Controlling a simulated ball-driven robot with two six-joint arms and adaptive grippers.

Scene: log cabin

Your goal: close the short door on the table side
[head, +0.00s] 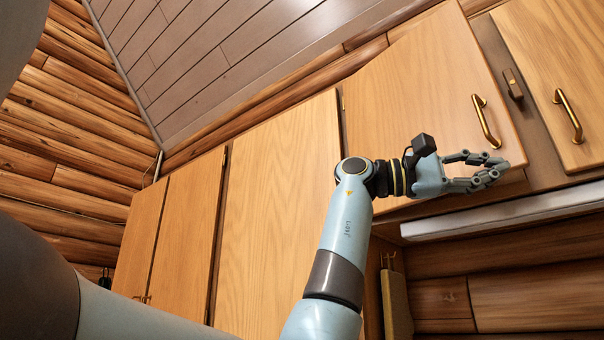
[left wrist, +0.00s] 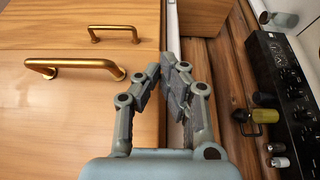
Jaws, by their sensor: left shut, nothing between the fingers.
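The short door (head: 420,80) is a light wood upper-cabinet door with a brass handle (head: 485,120). It is hinged on its left and stands slightly ajar, its handle side out from the cabinet front. My left gripper (head: 492,165) is shut and empty at the door's lower handle-side corner, just below the handle; it hides part of the bottom edge. Whether it touches the door I cannot tell. In the left wrist view the fingers (left wrist: 168,75) are beside the door's lower edge, with the larger brass handle (left wrist: 75,68) to their left. My right gripper is not in view.
A neighbouring door (head: 555,70) with a brass handle is shut at the right. Tall wood doors (head: 275,200) stand to the left. A pale strip (head: 500,215) runs under the cabinet.

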